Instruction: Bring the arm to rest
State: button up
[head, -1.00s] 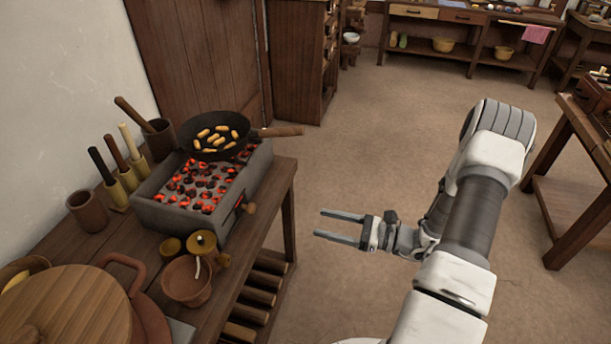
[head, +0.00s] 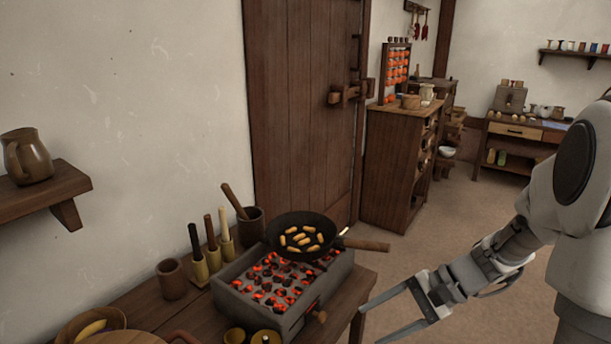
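My gripper (head: 392,317) is at the bottom, just right of the wooden table's front edge. Its two fingers are spread apart and point left and down. Nothing shows between them. My arm (head: 505,250) reaches in from the right edge. The gripper is to the right of the grey charcoal brazier (head: 300,318) and does not appear to touch it.
A black pan (head: 278,235) with several yellow-brown pieces sits on the glowing brazier, its handle jutting right. Handled tools, a dark cup (head: 172,280) and pots crowd the table. A wooden door (head: 300,120) and cabinet (head: 392,180) stand behind. Open floor (head: 465,215) lies beyond the gripper.

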jog(key=s+a+r+n+t+h, duration=0.1)
jog(key=s+r+n+t+h, duration=0.25)
jog(key=r+n+h, duration=0.75)
jog(key=s+r+t+y, duration=0.1)
jog(key=s+r+t, duration=0.1)
jog(key=s, duration=0.9)
notch_tip(320, 180, up, 20)
jog(key=p, duration=1.9)
jog(key=shift+w+d+f+m+g, duration=0.2)
jog(key=shift+w+d+m+g, duration=0.05)
jog(key=shift+d+m+g, duration=0.1)
jog(key=shift+a, duration=0.2)
